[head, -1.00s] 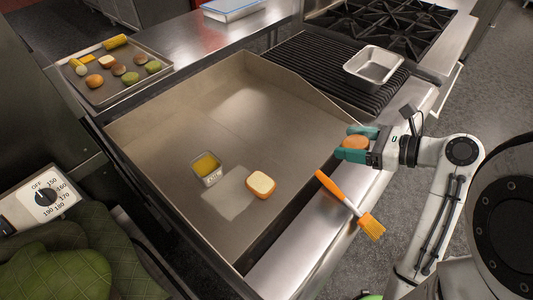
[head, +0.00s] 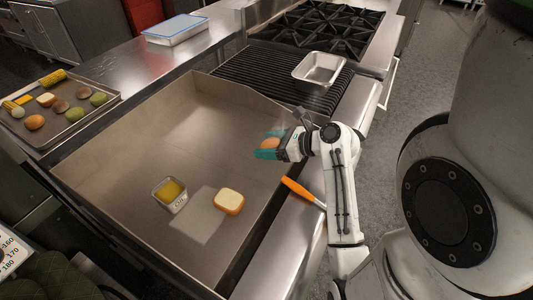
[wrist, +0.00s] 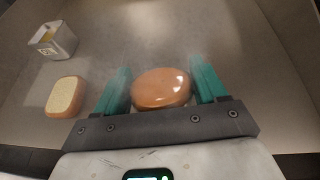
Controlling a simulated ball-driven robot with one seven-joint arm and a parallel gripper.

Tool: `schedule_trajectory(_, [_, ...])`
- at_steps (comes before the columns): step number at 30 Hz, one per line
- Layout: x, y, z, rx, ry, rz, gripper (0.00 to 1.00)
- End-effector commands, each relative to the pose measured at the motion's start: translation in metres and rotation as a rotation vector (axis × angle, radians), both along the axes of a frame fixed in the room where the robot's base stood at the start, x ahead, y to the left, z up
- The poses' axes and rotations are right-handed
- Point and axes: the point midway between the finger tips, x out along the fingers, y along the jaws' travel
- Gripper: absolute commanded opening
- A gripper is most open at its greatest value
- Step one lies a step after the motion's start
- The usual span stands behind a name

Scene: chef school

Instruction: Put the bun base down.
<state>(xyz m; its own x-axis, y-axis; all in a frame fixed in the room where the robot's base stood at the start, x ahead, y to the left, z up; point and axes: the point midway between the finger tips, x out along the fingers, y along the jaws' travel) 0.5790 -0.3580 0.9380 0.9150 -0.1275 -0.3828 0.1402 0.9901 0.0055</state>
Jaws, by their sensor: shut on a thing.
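My gripper (head: 268,147) is shut on the bun base (wrist: 161,89), a round, shiny, orange-brown piece between the two teal fingers. In the head view the bun base (head: 270,143) shows partly behind the fingers. My gripper holds it over the right side of the griddle (head: 190,128). I cannot tell its exact height above the griddle surface.
A square bread slice (head: 229,201) and a small metal tub of yellow contents (head: 170,194) stand on the griddle. An orange-handled brush (head: 301,191) lies on the front ledge. An empty steel pan (head: 318,68) sits on the grill. The griddle's middle and back are clear.

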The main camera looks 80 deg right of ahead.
Motion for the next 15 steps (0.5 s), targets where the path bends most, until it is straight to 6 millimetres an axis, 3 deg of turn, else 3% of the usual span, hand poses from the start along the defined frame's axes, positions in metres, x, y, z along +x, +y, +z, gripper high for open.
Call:
schedule_trajectory(10, [0.008,-0.005,-0.037,0.002,0.002,-0.002,0.38])
schedule_trajectory(15, [0.009,-0.005,-0.043,-0.001,0.000,-0.001,0.38])
